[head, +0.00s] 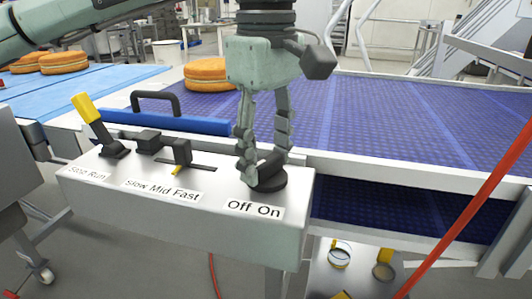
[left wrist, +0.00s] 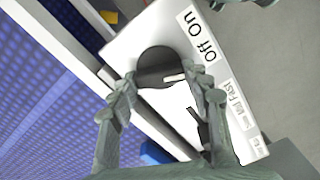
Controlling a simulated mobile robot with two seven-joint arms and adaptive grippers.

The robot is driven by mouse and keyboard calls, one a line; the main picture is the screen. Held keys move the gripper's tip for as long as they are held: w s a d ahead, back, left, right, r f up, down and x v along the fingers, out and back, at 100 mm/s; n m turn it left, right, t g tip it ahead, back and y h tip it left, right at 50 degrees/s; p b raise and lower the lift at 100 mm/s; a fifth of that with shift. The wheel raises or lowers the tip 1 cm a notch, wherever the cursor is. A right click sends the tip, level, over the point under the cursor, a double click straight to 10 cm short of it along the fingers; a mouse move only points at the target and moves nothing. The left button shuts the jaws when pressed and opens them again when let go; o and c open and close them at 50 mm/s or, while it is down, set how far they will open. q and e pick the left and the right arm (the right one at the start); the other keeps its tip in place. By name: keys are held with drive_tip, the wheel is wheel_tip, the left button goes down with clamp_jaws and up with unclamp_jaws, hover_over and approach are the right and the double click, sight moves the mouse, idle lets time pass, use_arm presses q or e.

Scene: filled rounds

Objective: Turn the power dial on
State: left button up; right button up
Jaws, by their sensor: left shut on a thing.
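The power dial (head: 268,183) is a round black knob with a raised grip bar on top of the white control box, behind the "Off On" label (head: 254,209). My left gripper (head: 264,152) points down over it, its two fingers closed on the grip bar from either side. In the left wrist view the dial (left wrist: 153,62) sits just beyond the fingertips (left wrist: 165,88), and a white mark on it lies on the side nearer "Off" than "On". The fingers partly hide the bar in the head view. My right gripper is not in view.
A yellow-handled lever (head: 87,108) and a black slider (head: 181,152) stand left of the dial on the control box (head: 190,220). Blue conveyor belts (head: 390,115) with orange-brown round cakes (head: 206,72) lie behind. A red pole (head: 465,215) slants at the right.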

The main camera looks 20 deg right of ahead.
use_arm(q)
drive_tip(key=shift+n, duration=0.7)
drive_tip(key=n+b, duration=0.1)
drive_tip(key=n, duration=0.3)
drive_tip(key=shift+n, duration=0.3)
drive_tip(key=n, duration=0.3)
drive_tip(key=shift+b, duration=0.35)
drive_tip(key=shift+n, duration=1.1)
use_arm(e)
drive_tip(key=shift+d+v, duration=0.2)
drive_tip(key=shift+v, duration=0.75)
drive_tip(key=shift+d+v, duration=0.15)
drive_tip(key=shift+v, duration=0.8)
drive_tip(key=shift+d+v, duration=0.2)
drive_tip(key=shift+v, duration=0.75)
use_arm(q)
drive_tip(key=o, duration=1.2)
drive_tip(key=shift+c, duration=0.2)
